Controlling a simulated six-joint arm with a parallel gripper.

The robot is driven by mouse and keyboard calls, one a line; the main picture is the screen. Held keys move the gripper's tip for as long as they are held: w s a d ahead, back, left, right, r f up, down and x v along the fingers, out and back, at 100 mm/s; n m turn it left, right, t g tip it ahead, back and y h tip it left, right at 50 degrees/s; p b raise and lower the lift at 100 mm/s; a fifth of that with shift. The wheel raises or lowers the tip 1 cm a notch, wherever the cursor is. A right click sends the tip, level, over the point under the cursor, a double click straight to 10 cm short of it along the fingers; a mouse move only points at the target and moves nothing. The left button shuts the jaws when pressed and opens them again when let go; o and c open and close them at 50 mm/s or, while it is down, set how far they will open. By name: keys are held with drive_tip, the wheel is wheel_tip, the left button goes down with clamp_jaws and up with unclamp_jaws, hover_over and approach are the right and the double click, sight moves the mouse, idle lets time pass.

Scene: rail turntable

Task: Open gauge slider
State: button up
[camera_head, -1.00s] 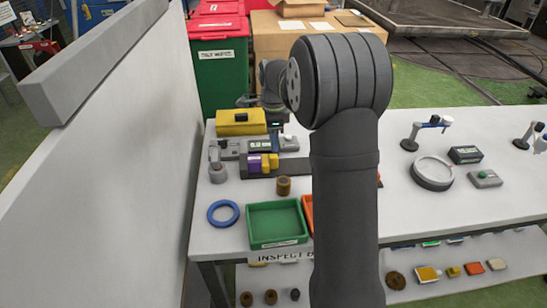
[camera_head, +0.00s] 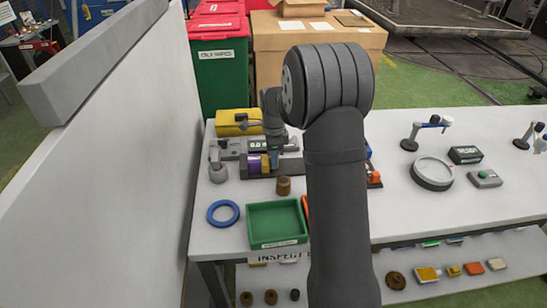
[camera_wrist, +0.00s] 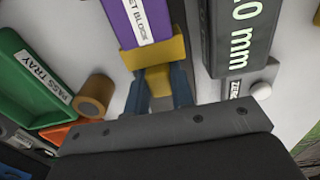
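The gauge stands at the back left of the table, with a lit display (camera_head: 258,145) that also shows in the wrist view (camera_wrist: 240,25). A purple set block (camera_wrist: 150,18) sits on it beside a yellow slider part (camera_wrist: 155,52). A yellow tab (camera_wrist: 160,82) sticks out from the slider toward me. My gripper (camera_wrist: 158,88) is down at the slider, with one dark blue finger on each side of the tab. The fingers look close to the tab's sides; whether they press on it I cannot tell. In the head view my wrist hides part of the gauge.
A green pass tray (camera_head: 278,222), a brown ring (camera_head: 284,186) and a blue ring (camera_head: 223,213) lie in front of the gauge. A yellow case (camera_head: 235,122) stands behind it. A grey wall (camera_head: 120,150) rises at the left. My arm hides part of an orange tray.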

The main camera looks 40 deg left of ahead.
clamp_jaws()
drive_tip(key=w+d, duration=0.6)
drive_tip(key=shift+w, duration=0.1)
drive_tip(key=o, duration=0.8)
unclamp_jaws()
wheel_tip(320, 180, up, 18)
drive_tip(key=shift+f, duration=0.25)
drive_tip(key=shift+f, duration=0.15)
